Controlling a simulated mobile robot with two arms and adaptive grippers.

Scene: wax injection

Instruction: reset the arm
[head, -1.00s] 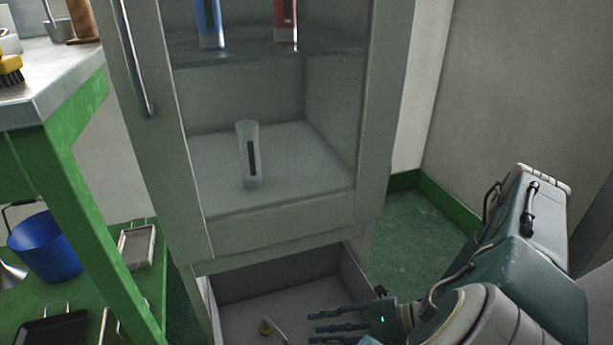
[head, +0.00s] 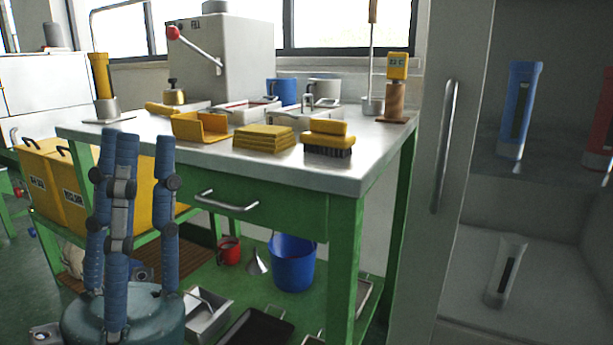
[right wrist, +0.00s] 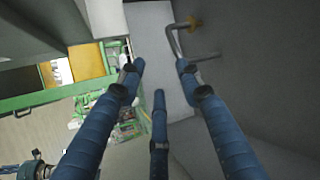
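My left gripper (head: 128,165) stands upright at the left of the head view, its blue fingers pointing up and spread apart with nothing between them. It is in front of the green workbench (head: 262,222). My right gripper does not show in the head view now. In the right wrist view, my right gripper (right wrist: 160,82) has its blue fingers spread and empty.
A cabinet (head: 448,120) at the right holds a blue tube (head: 520,110), a red tube (head: 600,130) and a clear one (head: 506,272). The bench carries a brush (head: 328,138), yellow slabs (head: 264,138) and a grey machine (head: 228,60). A blue bucket (head: 292,264) stands on its lower shelf.

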